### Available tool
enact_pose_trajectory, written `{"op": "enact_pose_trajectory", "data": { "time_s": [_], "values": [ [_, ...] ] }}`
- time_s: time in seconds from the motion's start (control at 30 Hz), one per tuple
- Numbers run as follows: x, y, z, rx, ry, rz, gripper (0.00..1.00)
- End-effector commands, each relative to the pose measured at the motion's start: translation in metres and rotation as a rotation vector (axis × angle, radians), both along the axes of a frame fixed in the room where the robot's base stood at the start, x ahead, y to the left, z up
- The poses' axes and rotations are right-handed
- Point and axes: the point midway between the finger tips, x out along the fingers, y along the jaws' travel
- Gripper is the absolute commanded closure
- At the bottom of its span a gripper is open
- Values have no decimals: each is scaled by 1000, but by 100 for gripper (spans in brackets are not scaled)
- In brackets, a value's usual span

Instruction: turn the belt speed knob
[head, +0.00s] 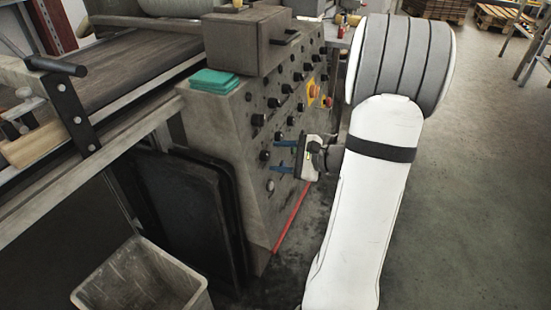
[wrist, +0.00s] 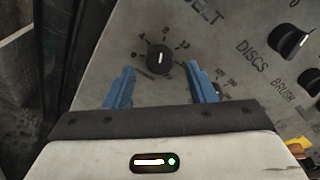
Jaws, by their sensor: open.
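The belt speed knob (wrist: 160,59) is a round black knob with a white pointer line on a grey panel, with numbers around it and lettering ending in "LT" above. In the wrist view it lies just beyond my gripper (wrist: 160,84), between the lines of its two blue fingers. The fingers are open and apart, with nothing between them; I cannot tell how far the tips are from the panel. In the head view my gripper (head: 281,156) points left at the side of the grey control cabinet (head: 225,120). Which knob there is the belt one, I cannot tell.
Other black knobs (wrist: 290,42) sit to the right, beside "DISCS" and "BRUSH" lettering. An orange and yellow switch (head: 312,92) is farther along the panel. A grey bin (head: 150,285) and dark panels (head: 190,215) stand left below.

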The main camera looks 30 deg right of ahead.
Motion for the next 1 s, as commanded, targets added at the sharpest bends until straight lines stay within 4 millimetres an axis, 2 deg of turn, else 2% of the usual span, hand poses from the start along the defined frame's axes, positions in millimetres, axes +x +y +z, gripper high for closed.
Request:
{"op": "enact_pose_trajectory", "data": {
  "time_s": [0.2, 0.47, 1.0],
  "values": [
    [14, 11, -6, 0, 1, 1, 49],
    [15, 11, -6, 0, 1, -1, 49],
    [14, 11, -6, 0, 1, -1, 92]
  ]
}}
